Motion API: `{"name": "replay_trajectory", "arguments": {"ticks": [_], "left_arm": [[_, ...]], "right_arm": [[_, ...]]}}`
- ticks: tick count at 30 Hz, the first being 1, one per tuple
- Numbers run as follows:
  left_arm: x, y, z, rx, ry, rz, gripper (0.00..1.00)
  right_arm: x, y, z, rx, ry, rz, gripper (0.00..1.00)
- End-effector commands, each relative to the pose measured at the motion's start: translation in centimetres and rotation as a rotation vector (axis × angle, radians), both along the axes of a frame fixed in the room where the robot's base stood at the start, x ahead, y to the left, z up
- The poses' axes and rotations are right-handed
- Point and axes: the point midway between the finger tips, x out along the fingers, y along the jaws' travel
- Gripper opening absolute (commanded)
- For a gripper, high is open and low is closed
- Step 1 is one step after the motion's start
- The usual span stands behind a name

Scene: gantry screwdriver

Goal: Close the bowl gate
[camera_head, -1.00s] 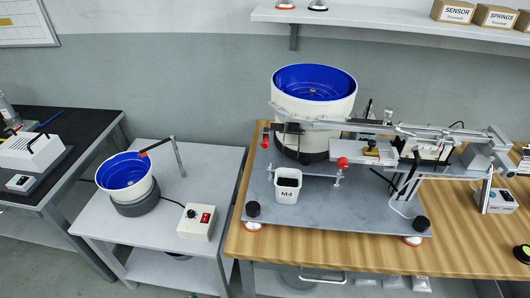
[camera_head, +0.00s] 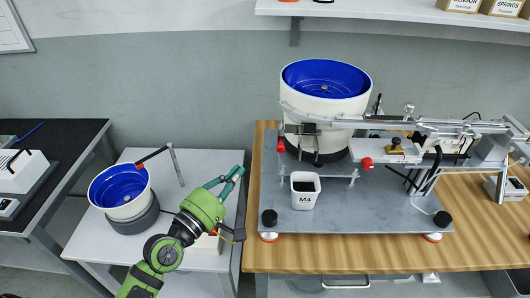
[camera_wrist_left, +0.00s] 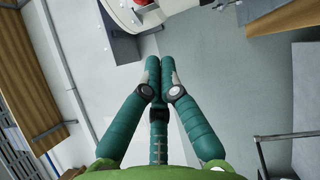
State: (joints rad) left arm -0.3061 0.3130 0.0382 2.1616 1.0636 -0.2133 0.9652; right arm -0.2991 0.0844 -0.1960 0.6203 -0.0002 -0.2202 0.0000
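The large white feeder bowl (camera_head: 324,108) with a blue inside stands on the grey plate over the wooden table. A metal bracket with a red knob (camera_head: 281,144) sits at its lower left front, by the outlet. I cannot tell whether this gate is open or shut. A second red knob (camera_head: 367,163) is further right, below the rail. My left gripper (camera_head: 238,171) is in front of the small side table, left of the wooden table and well apart from the bowl. Its teal fingers are together and empty, as the left wrist view (camera_wrist_left: 160,62) shows. My right gripper is out of view.
A small blue-lined bowl (camera_head: 122,191) with a red-tipped arm stands on the grey side table (camera_head: 85,238). My arm partly hides its control box. A white M4 cup (camera_head: 304,189) stands before the large bowl. A metal rail (camera_head: 400,124) runs right. A shelf (camera_head: 380,13) hangs above.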

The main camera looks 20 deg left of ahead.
Motion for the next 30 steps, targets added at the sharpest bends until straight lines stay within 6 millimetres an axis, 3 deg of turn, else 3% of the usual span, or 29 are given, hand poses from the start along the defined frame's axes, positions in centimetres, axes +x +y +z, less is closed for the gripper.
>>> {"name": "replay_trajectory", "arguments": {"ticks": [7, 15, 30], "left_arm": [[5.1, -1.5, 0.9, -0.002, -0.002, 0.000, 0.00], [6.5, -4.5, 1.2, 0.000, 0.001, 0.001, 0.00], [6.8, -5.2, 1.1, 0.001, 0.002, 0.000, 0.00]], "right_arm": [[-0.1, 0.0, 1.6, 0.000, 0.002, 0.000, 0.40], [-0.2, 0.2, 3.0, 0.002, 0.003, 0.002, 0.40], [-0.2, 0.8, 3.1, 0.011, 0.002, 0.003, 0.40]]}}
